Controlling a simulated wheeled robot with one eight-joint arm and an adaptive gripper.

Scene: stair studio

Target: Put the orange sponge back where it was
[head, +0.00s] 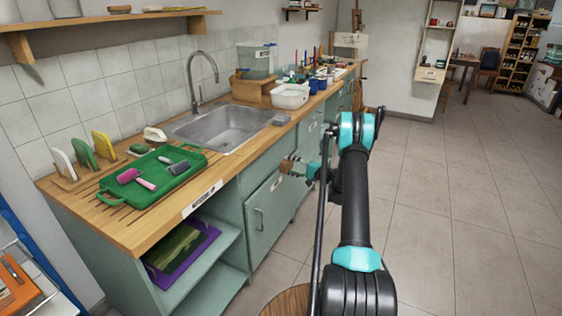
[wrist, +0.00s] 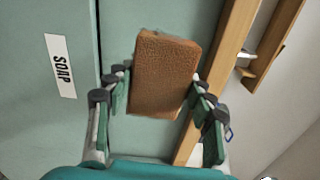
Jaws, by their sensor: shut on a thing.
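The orange sponge (wrist: 163,72) shows in the wrist view as a brownish-orange rough block. My gripper (wrist: 161,88) is shut on it, with a finger on each side. In the head view, my gripper (head: 303,171) is in front of the green cabinet fronts, below the counter edge, and the sponge (head: 286,166) shows small at its tip. The sponge is held in the air. The frames do not show a marked spot for it.
The wooden counter (head: 122,232) carries a green tray (head: 120,197) with rollers, upright coloured pieces (head: 104,148), a sink (head: 222,128) and a white tub (head: 290,96). An open shelf (head: 222,285) is below. The floor at right is clear.

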